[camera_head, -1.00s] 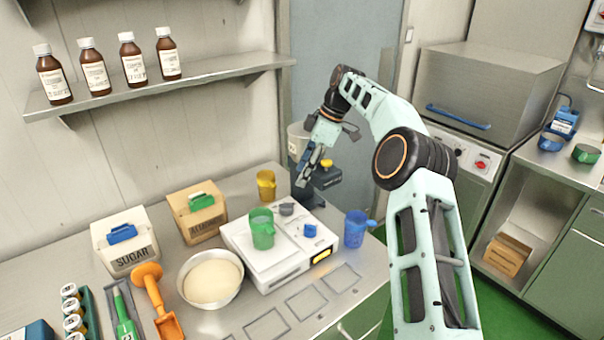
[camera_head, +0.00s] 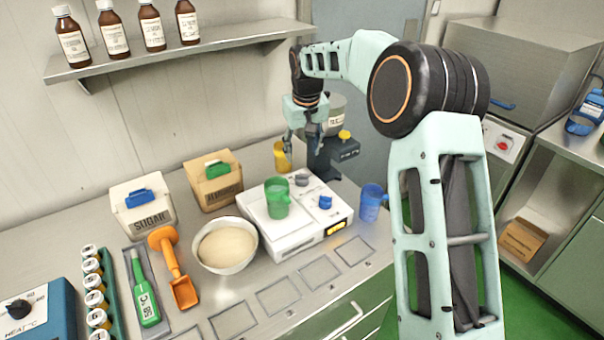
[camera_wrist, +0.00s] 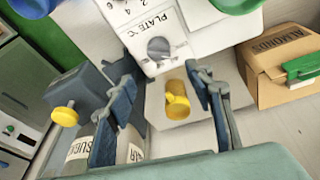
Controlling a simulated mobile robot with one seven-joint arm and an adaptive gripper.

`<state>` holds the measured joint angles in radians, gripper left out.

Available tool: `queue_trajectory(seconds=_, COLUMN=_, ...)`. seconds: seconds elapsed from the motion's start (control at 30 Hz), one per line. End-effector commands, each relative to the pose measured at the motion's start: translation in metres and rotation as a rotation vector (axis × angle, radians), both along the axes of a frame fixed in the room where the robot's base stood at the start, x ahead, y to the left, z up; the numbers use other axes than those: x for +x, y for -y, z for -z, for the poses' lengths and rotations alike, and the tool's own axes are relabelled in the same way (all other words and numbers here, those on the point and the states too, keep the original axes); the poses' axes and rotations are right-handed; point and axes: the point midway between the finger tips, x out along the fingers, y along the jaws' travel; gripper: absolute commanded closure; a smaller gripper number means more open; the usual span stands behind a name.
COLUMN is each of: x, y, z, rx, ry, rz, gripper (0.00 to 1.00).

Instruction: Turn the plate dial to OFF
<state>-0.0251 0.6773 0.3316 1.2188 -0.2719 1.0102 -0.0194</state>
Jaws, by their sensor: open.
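The plate dial (camera_wrist: 158,49) is a round grey knob on a white panel marked PLATE °C, at the upper middle of the wrist view. In the head view it shows as a small grey knob (camera_head: 302,180) at the back of the white plate unit (camera_head: 290,238). Numbers show near it, but I cannot read its pointer setting. My gripper (camera_head: 301,143) is above and behind the unit, fingers pointing down, apart from the dial. In the wrist view my gripper (camera_wrist: 160,82) is open and empty, its fingers apart with the dial beyond them.
A green cup (camera_head: 277,199) stands on the unit, with a blue knob (camera_head: 325,202) beside it. A yellow cup (camera_head: 282,156) stands behind, near my fingers. A blue cup (camera_head: 371,204) is at right. A dark stand with a yellow knob (camera_head: 344,135) rises close behind.

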Motion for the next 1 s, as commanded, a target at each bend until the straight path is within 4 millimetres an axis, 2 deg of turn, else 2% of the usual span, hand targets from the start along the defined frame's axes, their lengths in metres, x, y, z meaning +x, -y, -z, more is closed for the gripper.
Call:
queue_trajectory(seconds=0.3, x=-0.016, y=-0.005, z=-0.003, rx=0.056, ry=0.093, rz=0.347, gripper=0.52)
queue_trajectory(seconds=0.57, x=-0.018, y=-0.005, z=0.001, rx=0.081, ry=0.114, rz=0.431, gripper=0.52)
queue_trajectory(seconds=0.67, x=-0.014, y=-0.005, z=0.012, rx=0.080, ry=0.111, rz=0.431, gripper=0.52)
queue_trajectory(seconds=1.0, x=0.010, y=-0.004, z=0.068, rx=0.080, ry=0.111, rz=0.431, gripper=0.52)
